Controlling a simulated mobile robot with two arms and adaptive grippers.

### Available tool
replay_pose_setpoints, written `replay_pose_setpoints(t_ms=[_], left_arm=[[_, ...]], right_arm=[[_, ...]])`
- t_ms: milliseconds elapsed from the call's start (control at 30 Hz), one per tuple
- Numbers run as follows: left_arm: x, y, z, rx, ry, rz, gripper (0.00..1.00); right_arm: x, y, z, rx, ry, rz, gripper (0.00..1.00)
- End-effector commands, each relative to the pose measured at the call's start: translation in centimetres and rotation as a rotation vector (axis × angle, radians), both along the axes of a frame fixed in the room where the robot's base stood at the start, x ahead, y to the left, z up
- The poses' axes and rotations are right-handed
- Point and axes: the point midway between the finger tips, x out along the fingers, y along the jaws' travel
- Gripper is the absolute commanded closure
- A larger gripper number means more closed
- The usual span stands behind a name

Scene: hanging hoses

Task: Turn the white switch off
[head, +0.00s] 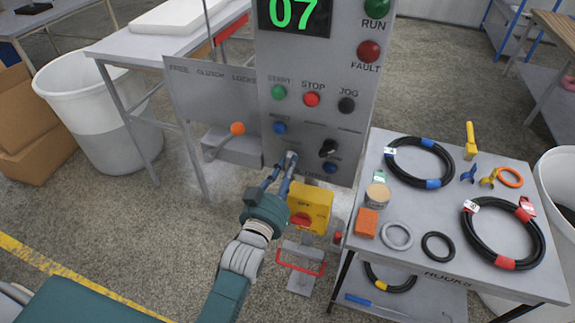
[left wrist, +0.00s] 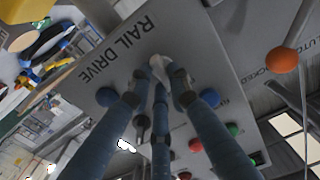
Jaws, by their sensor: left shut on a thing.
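My left gripper (head: 286,162) reaches up to the lower part of the grey control panel (head: 310,120), below and between the blue button on the left and the black knob on the right. In the left wrist view its fingers (left wrist: 161,72) close around the white switch (left wrist: 157,64) on the panel's "RAIL DRIVE" face. Most of the switch is hidden by the fingers, and its exact setting cannot be told. My right gripper is not in view.
An orange ball-ended lever (head: 237,128) sticks out left of the panel. A yellow box with a red switch (head: 309,205) is just below the gripper. A grey table (head: 408,232) with black hoses stands at the right.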

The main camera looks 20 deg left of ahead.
Motion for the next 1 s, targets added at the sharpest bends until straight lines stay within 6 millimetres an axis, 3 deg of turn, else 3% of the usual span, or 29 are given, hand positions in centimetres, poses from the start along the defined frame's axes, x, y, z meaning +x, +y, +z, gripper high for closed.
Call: replay_pose_setpoints(t_ms=[767,800,867,1000], left_arm=[[-0.04,-0.01,-0.21,-0.107,0.009,-0.001,1.0],[-0.04,-0.02,-0.21,-0.107,0.009,-0.001,0.78],[-0.04,-0.02,-0.2,-0.106,0.009,-0.001,0.66],[-0.02,-0.01,-0.11,-0.105,0.007,0.0,0.62]], right_arm=[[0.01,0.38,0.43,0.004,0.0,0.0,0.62],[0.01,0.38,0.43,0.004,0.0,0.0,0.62],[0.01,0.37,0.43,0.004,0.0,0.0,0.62],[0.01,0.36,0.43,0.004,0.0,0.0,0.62]])
